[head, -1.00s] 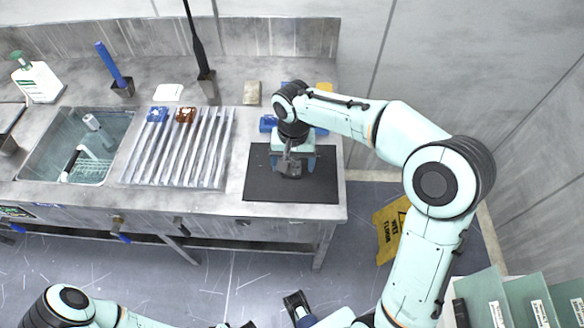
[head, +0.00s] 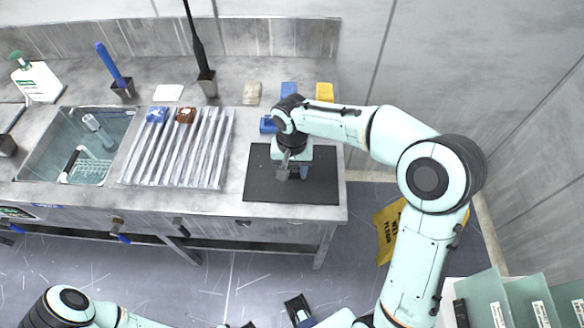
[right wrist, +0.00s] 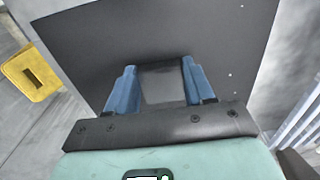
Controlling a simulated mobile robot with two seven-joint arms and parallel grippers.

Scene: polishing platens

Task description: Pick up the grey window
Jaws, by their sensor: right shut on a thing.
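The grey window (right wrist: 163,86) is a small dark grey square between the two blue fingers of my right gripper (right wrist: 160,68) in the right wrist view. The fingers are shut on its two sides. In the head view my right gripper (head: 293,174) is over the black mat (head: 262,184) at the right end of the bench, and the window is too small and covered to make out there. I cannot tell whether the window still touches the mat.
A ribbed drainer (head: 172,160) with a blue and a brown item stands left of the mat, beside the sink (head: 62,150). Blue, yellow (head: 325,92) and tan (head: 252,93) blocks lie behind the mat. A yellow floor sign (head: 388,228) stands beside the bench.

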